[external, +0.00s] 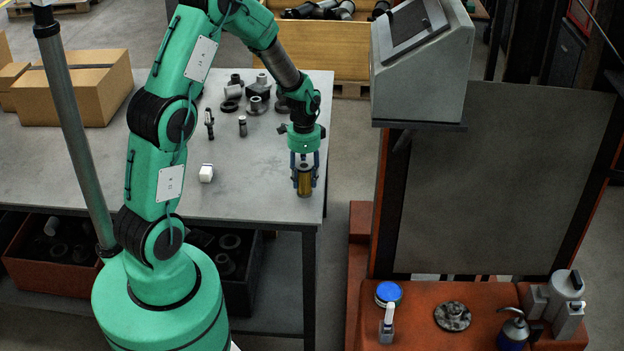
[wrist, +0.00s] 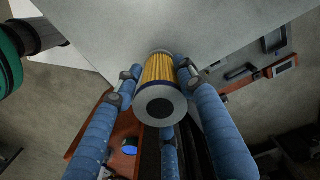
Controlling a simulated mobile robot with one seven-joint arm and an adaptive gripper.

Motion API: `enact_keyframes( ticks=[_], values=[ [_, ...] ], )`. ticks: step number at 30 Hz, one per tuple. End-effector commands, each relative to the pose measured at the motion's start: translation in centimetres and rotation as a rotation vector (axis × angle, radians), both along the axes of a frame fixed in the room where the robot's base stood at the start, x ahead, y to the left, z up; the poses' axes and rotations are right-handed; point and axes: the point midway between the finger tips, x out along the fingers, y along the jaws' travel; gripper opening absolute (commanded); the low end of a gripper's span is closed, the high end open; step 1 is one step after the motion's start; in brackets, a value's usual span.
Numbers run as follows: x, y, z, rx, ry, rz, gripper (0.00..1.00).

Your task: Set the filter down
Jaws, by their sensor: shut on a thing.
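The filter (external: 304,184) is a short cylinder with yellow pleats. In the wrist view the filter (wrist: 160,90) shows a grey end cap with a dark central hole facing the camera. My gripper (external: 304,172) points down with its blue fingers closed around the filter's upper part, and the filter looks upright. The filter is at the right end of the grey worktable (external: 255,195), close to its front right corner. I cannot tell whether its bottom touches the tabletop. The wrist view shows my gripper's fingers (wrist: 158,92) around the filter.
A white part (external: 206,173) lies left of the filter. Several dark and grey parts (external: 256,104) stand farther back. Cardboard boxes (external: 85,88) are at the back left. An orange bench (external: 420,325) with a blue-lidded can (external: 388,292) is at the lower right, beyond a floor gap.

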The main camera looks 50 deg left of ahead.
Motion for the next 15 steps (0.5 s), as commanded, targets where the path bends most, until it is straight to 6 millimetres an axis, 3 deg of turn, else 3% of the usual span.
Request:
enact_keyframes(
  ticks=[3, 15],
  values=[
    [-2.0, 3.1, 0.8, 0.001, -0.001, -0.044, 0.11],
    [-9.3, 11.7, 2.2, 0.001, -0.002, -0.226, 0.11]
  ],
)
